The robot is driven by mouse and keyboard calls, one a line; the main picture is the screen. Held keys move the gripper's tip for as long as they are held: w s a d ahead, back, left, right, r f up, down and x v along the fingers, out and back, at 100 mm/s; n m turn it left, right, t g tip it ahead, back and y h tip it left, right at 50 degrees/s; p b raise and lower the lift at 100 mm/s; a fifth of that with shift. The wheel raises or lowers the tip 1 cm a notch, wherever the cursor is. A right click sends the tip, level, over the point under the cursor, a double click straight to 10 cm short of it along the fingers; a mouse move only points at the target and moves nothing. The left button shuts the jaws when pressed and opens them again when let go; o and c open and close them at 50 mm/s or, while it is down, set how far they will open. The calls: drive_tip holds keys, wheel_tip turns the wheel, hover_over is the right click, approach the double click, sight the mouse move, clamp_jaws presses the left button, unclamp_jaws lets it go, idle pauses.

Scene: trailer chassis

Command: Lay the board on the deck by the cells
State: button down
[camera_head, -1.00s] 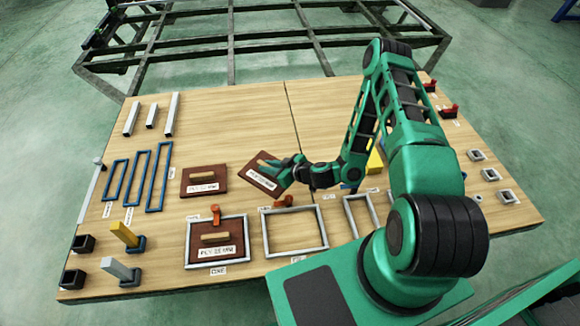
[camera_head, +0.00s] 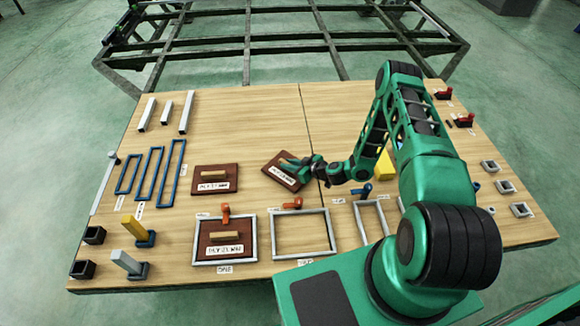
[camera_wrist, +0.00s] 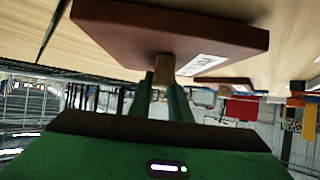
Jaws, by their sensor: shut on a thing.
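My gripper (camera_head: 296,168) is shut on the handle of a brown board (camera_head: 278,177) with a white label, held tilted near the table's middle seam. In the wrist view my gripper's fingers (camera_wrist: 165,88) close around its wooden handle (camera_wrist: 164,67), and the board (camera_wrist: 170,30) spreads beyond them. Grey frame cells line the front of the wooden deck (camera_head: 240,110): the left cell (camera_head: 254,230) surrounds a similar board (camera_head: 224,243), and the middle cell (camera_head: 327,230) is empty. Another brown board (camera_head: 205,187) lies on the deck behind the left cell.
Blue frames (camera_head: 153,172) and grey bars (camera_head: 186,113) lie at left. Orange clamps (camera_head: 226,212) stand by the cells. Yellow (camera_head: 133,229) and grey (camera_head: 127,262) uprights stand front left. The deck's back middle is clear. A dark metal chassis (camera_head: 250,48) stands behind.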

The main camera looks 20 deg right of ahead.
drive_tip(key=shift+f, duration=0.3)
drive_tip(key=c, duration=1.6)
unclamp_jaws()
drive_tip(key=shift+c, duration=0.2)
drive_tip(key=v, duration=1.2)
